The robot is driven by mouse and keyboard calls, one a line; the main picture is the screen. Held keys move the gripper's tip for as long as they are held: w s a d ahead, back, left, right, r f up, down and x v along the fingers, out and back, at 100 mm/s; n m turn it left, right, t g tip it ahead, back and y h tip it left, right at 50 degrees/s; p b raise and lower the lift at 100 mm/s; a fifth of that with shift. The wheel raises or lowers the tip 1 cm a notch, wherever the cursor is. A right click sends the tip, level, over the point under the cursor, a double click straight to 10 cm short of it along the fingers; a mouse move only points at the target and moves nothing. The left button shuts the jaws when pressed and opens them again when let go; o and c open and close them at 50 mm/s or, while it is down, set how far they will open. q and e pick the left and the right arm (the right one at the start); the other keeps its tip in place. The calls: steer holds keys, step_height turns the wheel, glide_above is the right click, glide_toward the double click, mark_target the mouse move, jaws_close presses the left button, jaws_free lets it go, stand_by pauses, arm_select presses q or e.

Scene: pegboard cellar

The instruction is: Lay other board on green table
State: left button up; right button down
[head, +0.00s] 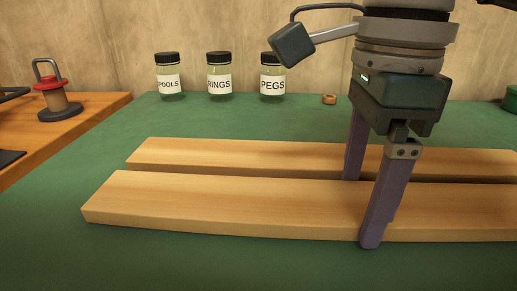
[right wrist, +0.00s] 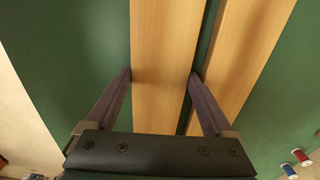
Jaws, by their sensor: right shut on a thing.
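Two long pale wooden boards lie side by side over the green table (head: 180,119), the near board (head: 220,205) and the far board (head: 250,155), with a narrow gap between them. My right gripper (head: 361,205) is shut on the near board, one finger in front of it and one in the gap behind. In the right wrist view the held board (right wrist: 165,60) runs between the fingers, and the other board (right wrist: 248,50) lies to its right. The near board appears to rest on the tabletop or very close to it. My left gripper is not in view.
Jars labelled spools (head: 168,85), rings (head: 219,85) and pegs (head: 272,85) stand along the back wall. At left, a wooden surface (head: 100,113) holds a red-and-black handled piece (head: 48,84). Green tabletop in front is clear.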

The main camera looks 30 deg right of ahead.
mark_target(358, 201)
steer(key=shift+r, duration=0.15)
steer(key=shift+f, duration=0.2)
jaws_free()
steer(key=shift+r, duration=0.15)
steer(key=shift+r, duration=0.3)
step_height(358, 201, up, 12)
steer(key=p, duration=0.3)
steer(key=shift+f, duration=0.25)
